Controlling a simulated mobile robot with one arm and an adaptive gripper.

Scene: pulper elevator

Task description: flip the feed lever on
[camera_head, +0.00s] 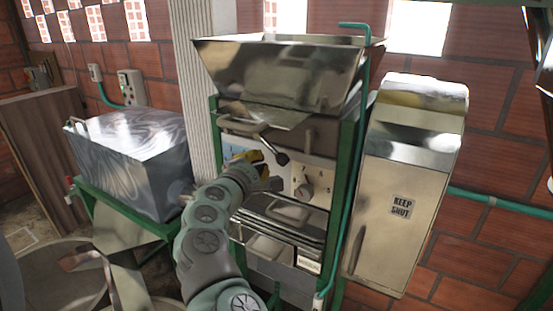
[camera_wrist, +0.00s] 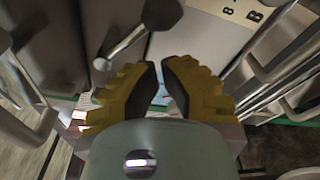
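A metal lever with a black ball knob (camera_head: 282,159) sticks out from the front of the machine below the hopper; I take it for the feed lever. In the wrist view its dark knob (camera_wrist: 163,14) and pale rod lie beyond the fingertips, to the upper left. My gripper (camera_head: 263,168), with yellow ridged fingers, is just below and left of the knob in the head view. In the wrist view the gripper (camera_wrist: 160,67) has a narrow gap between its tips and nothing in it. No contact with the lever shows.
A metal hopper (camera_head: 285,75) tops the machine. A round dial (camera_head: 304,191) is right of my gripper, with metal trays (camera_head: 285,222) below. A cover marked "KEEP SHUT" (camera_head: 410,180) stands at right, a metal box (camera_head: 130,160) at left. A green pipe (camera_head: 355,170) runs down the machine's right side.

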